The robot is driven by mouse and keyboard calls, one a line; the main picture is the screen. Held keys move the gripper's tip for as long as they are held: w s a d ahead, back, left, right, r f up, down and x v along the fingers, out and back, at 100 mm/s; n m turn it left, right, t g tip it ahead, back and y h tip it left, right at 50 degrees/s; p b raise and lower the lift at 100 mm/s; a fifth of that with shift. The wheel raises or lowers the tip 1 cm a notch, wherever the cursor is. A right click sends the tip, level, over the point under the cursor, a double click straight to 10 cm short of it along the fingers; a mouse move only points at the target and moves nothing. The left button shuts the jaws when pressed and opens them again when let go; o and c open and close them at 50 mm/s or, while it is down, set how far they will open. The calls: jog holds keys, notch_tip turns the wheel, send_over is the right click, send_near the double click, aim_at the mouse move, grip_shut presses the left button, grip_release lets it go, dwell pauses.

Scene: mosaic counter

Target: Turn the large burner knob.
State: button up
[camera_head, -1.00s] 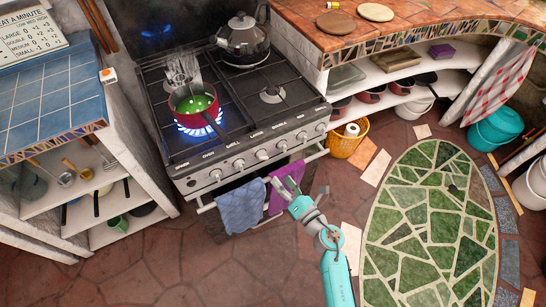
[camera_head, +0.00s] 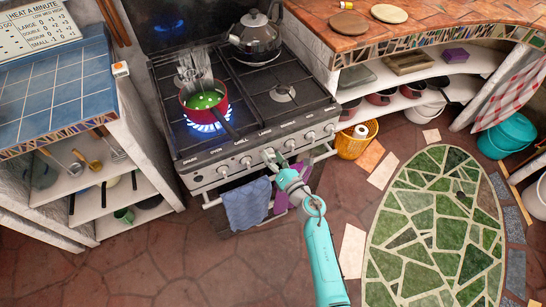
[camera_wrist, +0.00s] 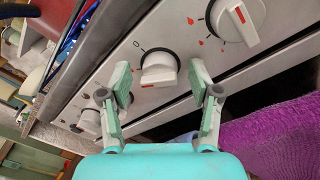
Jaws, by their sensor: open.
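The large burner knob (camera_head: 268,154) appears to be the one below the "LARGE" label on the stove front. My gripper (camera_head: 276,160) is right in front of it in the head view and partly covers it. In the wrist view, a white knob with a red mark (camera_wrist: 158,70) sits between the open fingers of my gripper (camera_wrist: 160,82), with a gap visible on each side. The knob's red line lies roughly across the picture. Whether this is the large burner knob is not readable in the wrist view.
A neighbouring knob (camera_wrist: 238,18) is close at the upper right in the wrist view. A blue towel (camera_head: 246,204) and a purple towel (camera_wrist: 275,140) hang below the knobs. A red pot (camera_head: 205,101) stands over a lit blue flame. Open floor lies in front.

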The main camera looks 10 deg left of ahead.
jog(key=c, duration=1.1)
jog(key=shift+m, duration=0.4)
jog(key=m, duration=0.7)
jog(key=m+t, duration=0.1)
jog(key=m, duration=0.3)
jog(key=shift+d+f+m, duration=0.1)
jog(key=shift+f+m, duration=0.2)
jog(key=shift+f, duration=0.05)
jog(key=shift+s, duration=0.1)
